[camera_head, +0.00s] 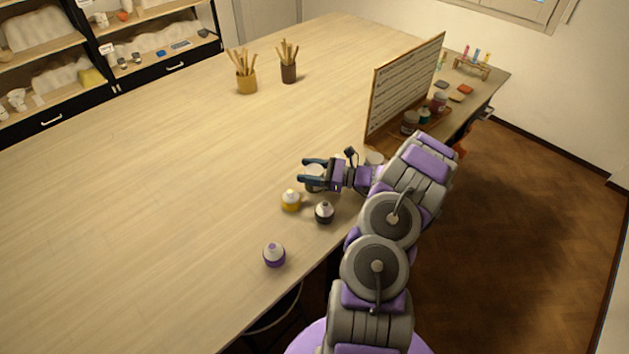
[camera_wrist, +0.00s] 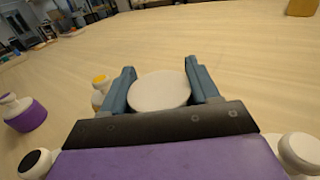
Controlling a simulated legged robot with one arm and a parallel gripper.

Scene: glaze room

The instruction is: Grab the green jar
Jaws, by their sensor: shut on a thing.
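My gripper (camera_head: 304,171) is low over the table near its right edge. In the wrist view, its two blue fingers (camera_wrist: 160,66) are shut on a jar with a broad, flat, pale lid (camera_wrist: 160,92), one finger on each side. In the head view, this jar (camera_head: 315,185) is mostly behind the fingers and looks greyish. Its body colour is hidden, so I cannot tell whether it is green. I see no clearly green jar on the open table.
A yellow jar (camera_head: 290,201), a black-capped jar (camera_head: 324,213) and a purple jar (camera_head: 274,256) stand nearby. A pale jar (camera_wrist: 300,151) is at the right of the wrist view.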

